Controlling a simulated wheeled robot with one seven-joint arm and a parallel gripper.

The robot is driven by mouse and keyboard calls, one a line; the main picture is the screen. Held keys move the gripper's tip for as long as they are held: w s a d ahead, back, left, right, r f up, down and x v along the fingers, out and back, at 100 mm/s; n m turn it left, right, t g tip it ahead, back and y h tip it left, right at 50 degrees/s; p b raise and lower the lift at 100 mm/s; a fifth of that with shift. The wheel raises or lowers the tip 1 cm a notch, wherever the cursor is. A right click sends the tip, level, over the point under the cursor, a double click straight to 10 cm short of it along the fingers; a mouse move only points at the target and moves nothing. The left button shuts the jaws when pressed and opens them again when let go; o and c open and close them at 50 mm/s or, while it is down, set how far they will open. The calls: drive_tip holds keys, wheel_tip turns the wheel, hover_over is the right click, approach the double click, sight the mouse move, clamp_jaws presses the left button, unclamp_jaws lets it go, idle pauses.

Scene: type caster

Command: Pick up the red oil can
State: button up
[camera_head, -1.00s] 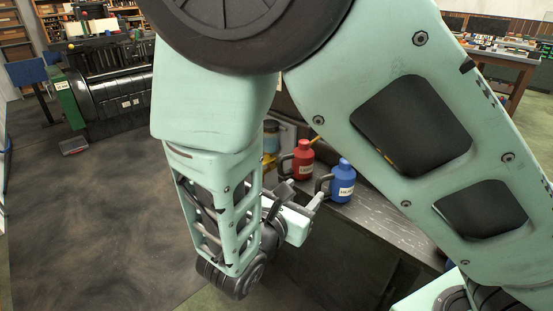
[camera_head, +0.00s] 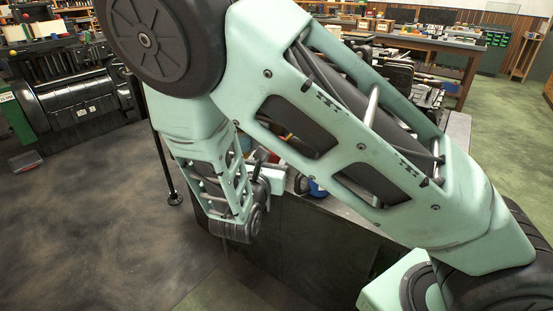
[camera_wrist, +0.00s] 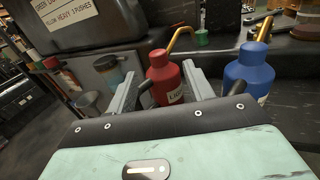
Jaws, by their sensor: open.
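The red oil can (camera_wrist: 166,78) stands upright with a yellow spout, a dark handle and a pale label, in the middle of the wrist view. My gripper (camera_wrist: 162,68) is open, its two grey fingers pointing at the can, one to each side of it in the picture. I cannot tell whether the can is fully between the fingers or just beyond them. In the head view my gripper (camera_head: 277,172) is at the bench edge, and my arm hides most of the red can.
A similar blue oil can (camera_wrist: 249,72) stands close to the right of the red one; part of it shows in the head view (camera_head: 316,187). A jar (camera_wrist: 108,70) is to the left. A dark labelled box (camera_wrist: 75,25) is at upper left. A small green item (camera_wrist: 202,38) lies behind.

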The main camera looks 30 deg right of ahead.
sight(276, 155)
drive_tip(key=shift+x, duration=2.75)
drive_tip(key=shift+w+a+f, duration=0.15)
drive_tip(key=shift+f, duration=0.05)
clamp_jaws()
